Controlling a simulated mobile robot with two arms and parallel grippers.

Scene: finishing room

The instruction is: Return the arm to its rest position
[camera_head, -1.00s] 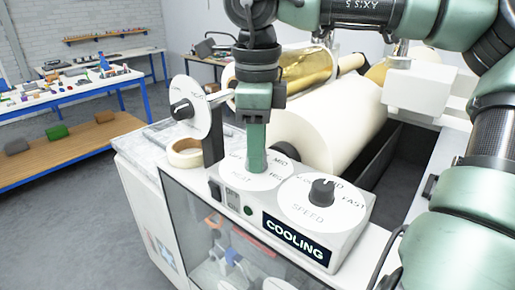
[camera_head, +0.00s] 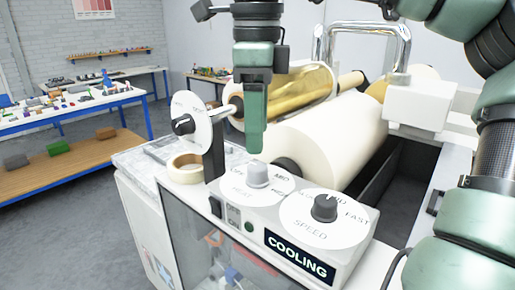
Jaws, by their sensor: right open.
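My right gripper (camera_head: 253,148) points down above the control panel of a laminator-like machine (camera_head: 352,232). It is open and empty, with its tip just above and apart from the heat knob (camera_head: 257,175). My right arm (camera_head: 470,215) comes in from the right edge and arches over the machine. My left gripper is not in view.
A white roll (camera_head: 325,130), a gold roll (camera_head: 290,95), a round side dial (camera_head: 190,123) and a tape roll (camera_head: 187,167) are close by. A cluttered blue-legged table (camera_head: 75,105) stands at the left; grey floor is clear before it.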

